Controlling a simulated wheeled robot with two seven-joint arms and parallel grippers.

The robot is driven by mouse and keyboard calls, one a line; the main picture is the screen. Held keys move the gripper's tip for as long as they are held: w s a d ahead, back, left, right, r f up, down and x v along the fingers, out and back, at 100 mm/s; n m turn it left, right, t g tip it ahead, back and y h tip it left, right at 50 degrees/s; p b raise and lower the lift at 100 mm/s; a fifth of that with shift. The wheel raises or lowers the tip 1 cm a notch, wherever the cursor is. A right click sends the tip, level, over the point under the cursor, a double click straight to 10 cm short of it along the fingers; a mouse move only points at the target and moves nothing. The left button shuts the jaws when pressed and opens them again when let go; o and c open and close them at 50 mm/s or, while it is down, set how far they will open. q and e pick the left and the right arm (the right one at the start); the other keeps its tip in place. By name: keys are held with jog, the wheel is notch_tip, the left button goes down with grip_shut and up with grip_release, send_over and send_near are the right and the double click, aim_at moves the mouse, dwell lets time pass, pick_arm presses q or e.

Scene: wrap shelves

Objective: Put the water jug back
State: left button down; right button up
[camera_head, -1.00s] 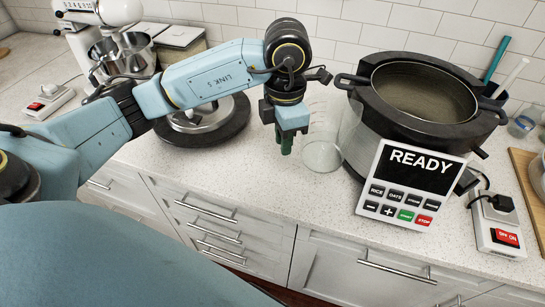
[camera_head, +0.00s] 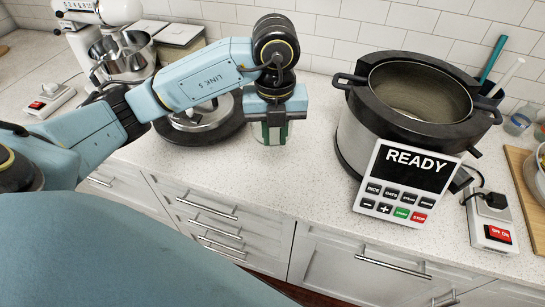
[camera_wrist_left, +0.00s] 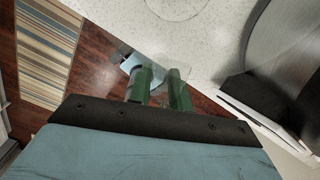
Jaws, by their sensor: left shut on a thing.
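The clear glass water jug (camera_head: 258,137) shows faintly around and behind the green fingers of my left gripper (camera_head: 273,133), to the left of the cooker. The gripper is shut on the jug. In the left wrist view, a clear piece of the jug (camera_wrist_left: 176,74) shows by the two green fingers (camera_wrist_left: 161,88), and a faint round outline (camera_wrist_left: 200,16) lies ahead of them. The gripper and wrist hide much of the jug, and I cannot tell whether its base touches the counter. My right gripper is not in view.
A large cooker (camera_head: 362,140) with a READY panel (camera_head: 408,180) stands to the right. A dark round appliance (camera_head: 205,130) with a metal lid stands left of the jug. A stand mixer (camera_head: 120,55) is farther left. The counter (camera_head: 310,160) between jug and cooker is clear.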

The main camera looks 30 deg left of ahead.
pick_arm(q)
notch_tip(320, 180, down, 9)
dwell(0.5)
jog(key=shift+f, duration=0.15)
jog(key=shift+f, duration=0.15)
jog(key=c, duration=1.3)
grip_release()
notch_tip(320, 180, up, 12)
jog(key=shift+r, duration=0.2)
